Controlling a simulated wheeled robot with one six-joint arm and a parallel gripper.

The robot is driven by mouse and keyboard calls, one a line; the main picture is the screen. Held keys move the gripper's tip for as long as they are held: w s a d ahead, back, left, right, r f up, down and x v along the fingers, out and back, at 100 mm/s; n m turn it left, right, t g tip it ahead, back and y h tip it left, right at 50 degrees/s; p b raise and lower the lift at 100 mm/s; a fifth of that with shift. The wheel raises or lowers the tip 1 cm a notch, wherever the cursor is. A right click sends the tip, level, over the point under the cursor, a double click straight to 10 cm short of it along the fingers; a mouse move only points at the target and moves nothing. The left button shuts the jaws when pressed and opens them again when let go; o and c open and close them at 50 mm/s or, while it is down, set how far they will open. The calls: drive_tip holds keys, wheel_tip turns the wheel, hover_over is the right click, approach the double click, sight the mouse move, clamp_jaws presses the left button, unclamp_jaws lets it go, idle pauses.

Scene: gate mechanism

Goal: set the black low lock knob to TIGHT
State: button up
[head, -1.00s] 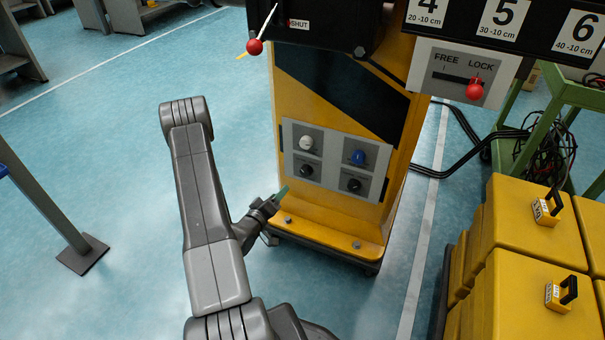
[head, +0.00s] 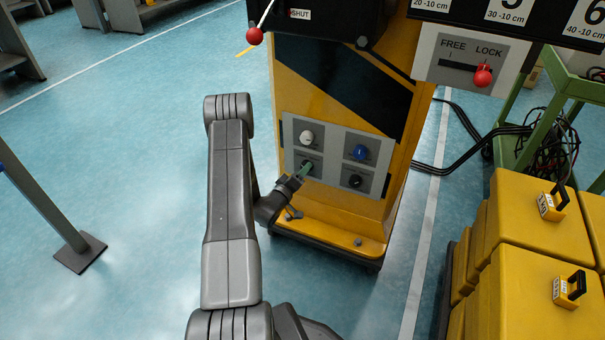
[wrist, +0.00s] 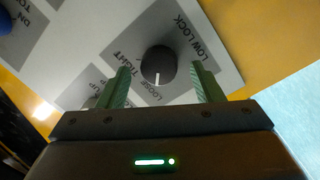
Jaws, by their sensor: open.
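The black low lock knob (wrist: 158,65) shows in the wrist view on a grey plate marked LOW LOCK, LOOSE and TIGHT. Its white mark points down in the picture, nearer the word LOOSE than TIGHT. My gripper (wrist: 160,74) is open, with one green finger on each side of the knob. I cannot tell whether either finger touches it.
A red-tipped lever (head: 255,36) and a FREE/LOCK slider (head: 482,76) are above. Yellow cases (head: 520,270) stand at the right.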

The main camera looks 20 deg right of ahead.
drive_tip(key=shift+w+d, duration=0.3)
drive_tip(key=shift+d, duration=0.15)
drive_tip(key=c, duration=1)
